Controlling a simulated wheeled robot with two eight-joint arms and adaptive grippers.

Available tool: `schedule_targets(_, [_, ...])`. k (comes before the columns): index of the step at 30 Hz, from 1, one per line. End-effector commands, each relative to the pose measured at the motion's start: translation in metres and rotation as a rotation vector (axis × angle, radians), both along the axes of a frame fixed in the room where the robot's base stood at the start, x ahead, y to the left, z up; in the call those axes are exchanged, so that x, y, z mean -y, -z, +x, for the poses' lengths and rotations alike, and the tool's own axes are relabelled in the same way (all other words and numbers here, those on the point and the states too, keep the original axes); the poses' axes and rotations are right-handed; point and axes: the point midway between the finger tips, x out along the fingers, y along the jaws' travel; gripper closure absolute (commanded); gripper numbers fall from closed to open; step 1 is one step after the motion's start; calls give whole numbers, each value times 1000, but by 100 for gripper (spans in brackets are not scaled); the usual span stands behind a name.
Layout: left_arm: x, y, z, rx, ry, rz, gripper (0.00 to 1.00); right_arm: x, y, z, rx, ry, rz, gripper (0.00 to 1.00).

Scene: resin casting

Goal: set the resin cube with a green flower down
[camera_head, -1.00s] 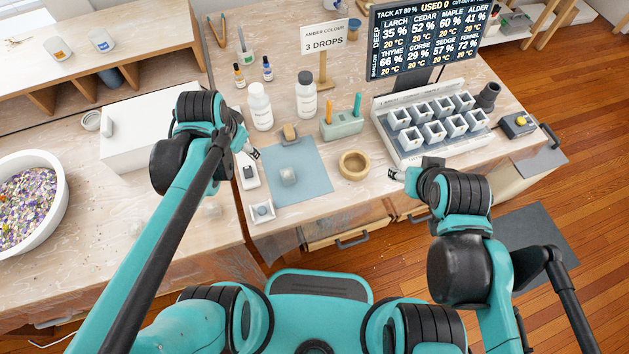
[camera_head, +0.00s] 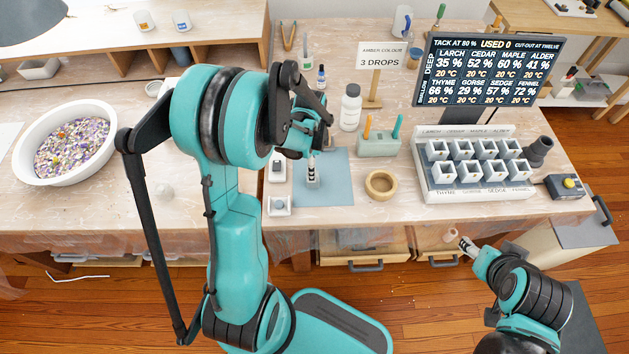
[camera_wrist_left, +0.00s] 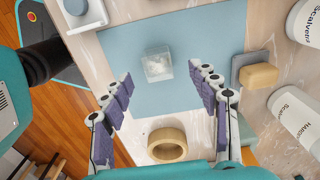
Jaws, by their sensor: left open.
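A small clear, whitish resin cube (camera_wrist_left: 157,66) lies on the blue mat (camera_wrist_left: 205,40) in the left wrist view. No green flower can be made out in it. My left gripper (camera_wrist_left: 160,82) is open and empty above the mat, its fingers on either side of the view with the cube between and just beyond the tips. In the head view this gripper (camera_head: 313,172) points down over the mat (camera_head: 338,190), and the cube is hidden or too small to tell. My right gripper (camera_head: 465,244) is in front of the bench, away from the mat; its jaws are too small to read.
A wooden ring (camera_head: 381,185) stands right of the mat. A rack (camera_head: 432,190) of white moulds is further right. A small white tray (camera_head: 278,206) is at the mat's front left. A white bottle (camera_head: 350,108) and a tool block (camera_head: 378,146) stand behind.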

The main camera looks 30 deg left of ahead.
Motion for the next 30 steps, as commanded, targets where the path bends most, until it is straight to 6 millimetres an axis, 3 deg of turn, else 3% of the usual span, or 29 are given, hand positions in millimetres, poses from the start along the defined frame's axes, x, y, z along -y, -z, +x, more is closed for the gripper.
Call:
schedule_targets(6, [3, 38, -2, 1, 0, 1, 40, 0, 22, 0, 0, 0, 0, 44])
schedule_targets(14, [3, 41, -3, 1, -1, 1, 40, 0, 22, 0, 0, 0, 0, 44])
schedule_targets(21, [3, 41, -2, 1, -1, 1, 95, 0, 22, 0, 0, 0, 0, 44])
schedule_targets(30, [3, 40, -2, 1, -1, 1, 94, 0, 21, 0, 0, 0, 0, 44])
